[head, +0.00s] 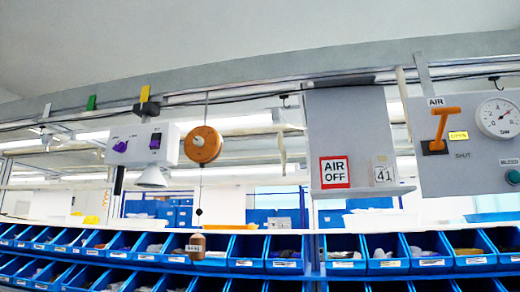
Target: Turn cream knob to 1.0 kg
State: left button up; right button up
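An orange-brown round drum (209,152) hangs by a cord from the overhead rail. A small paler hub (199,141) shows on its face; I cannot tell whether this is the cream knob, and I can read no scale around it. A thin line runs down from the drum to a brown weight (197,241), whose white label (193,248) is too small to read surely. Neither of my grippers is in view.
Left of the drum is a pale box (143,146) with purple controls and a lamp. Right are a grey panel (350,125) with an "AIR OFF" sign and a box with an orange lever (441,127) and gauge (498,118). Blue bins (285,268) line the bottom.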

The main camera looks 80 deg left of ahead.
aim_at(198, 141)
jog(key=u, duration=3.15)
jog(key=j, duration=0.25)
jog(key=i+j+u, duration=0.1)
jog(key=j, duration=0.1)
